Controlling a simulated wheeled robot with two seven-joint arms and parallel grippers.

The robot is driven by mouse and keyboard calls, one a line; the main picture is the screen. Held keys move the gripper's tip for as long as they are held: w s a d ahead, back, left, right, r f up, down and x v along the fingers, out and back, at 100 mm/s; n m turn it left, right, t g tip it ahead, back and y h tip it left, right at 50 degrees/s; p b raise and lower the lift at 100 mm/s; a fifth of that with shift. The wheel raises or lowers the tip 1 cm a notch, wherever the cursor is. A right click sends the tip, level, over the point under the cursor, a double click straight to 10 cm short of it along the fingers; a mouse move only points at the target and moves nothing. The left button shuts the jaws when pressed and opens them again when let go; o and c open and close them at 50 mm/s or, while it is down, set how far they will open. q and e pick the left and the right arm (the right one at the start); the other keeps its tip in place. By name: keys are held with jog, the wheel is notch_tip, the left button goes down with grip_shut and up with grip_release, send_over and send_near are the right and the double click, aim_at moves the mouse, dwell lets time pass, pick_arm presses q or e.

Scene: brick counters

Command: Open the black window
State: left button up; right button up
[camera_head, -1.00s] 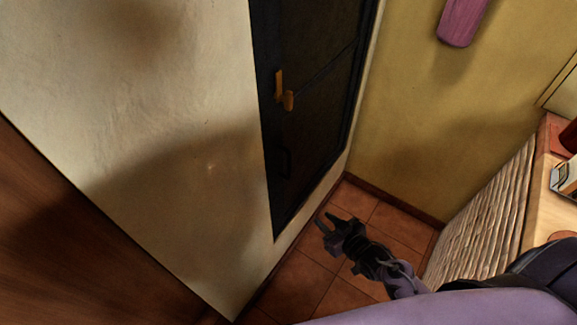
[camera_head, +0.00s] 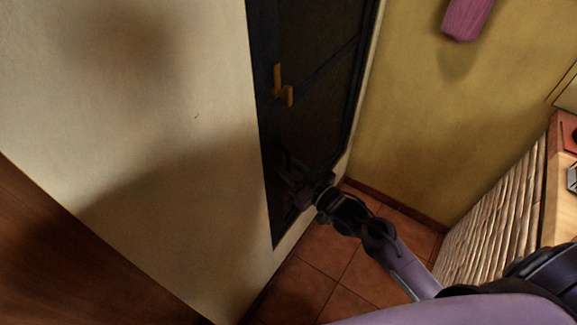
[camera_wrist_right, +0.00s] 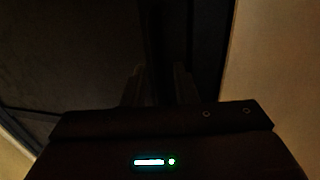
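The black window (camera_head: 318,120) is a tall dark panel set in the corner wall and looks shut. A golden handle (camera_head: 278,84) sits on its left side. A small dark handle low on that side showed earlier; my right gripper now covers that spot. My right gripper (camera_head: 286,172) is at the lower left part of the window. In the right wrist view its two fingers (camera_wrist_right: 160,86) stand apart, pointing at the dark window (camera_wrist_right: 70,60). A dark upright strip shows between them; whether they touch it is too dark to tell. My left gripper is out of view.
A cream wall (camera_head: 150,130) lies left of the window and a yellow wall (camera_head: 430,120) right of it. A counter with a ribbed brick side (camera_head: 490,210) stands at the right. Tiled floor (camera_head: 320,265) below is free.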

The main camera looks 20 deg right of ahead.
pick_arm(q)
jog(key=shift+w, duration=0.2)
pick_arm(e)
grip_shut()
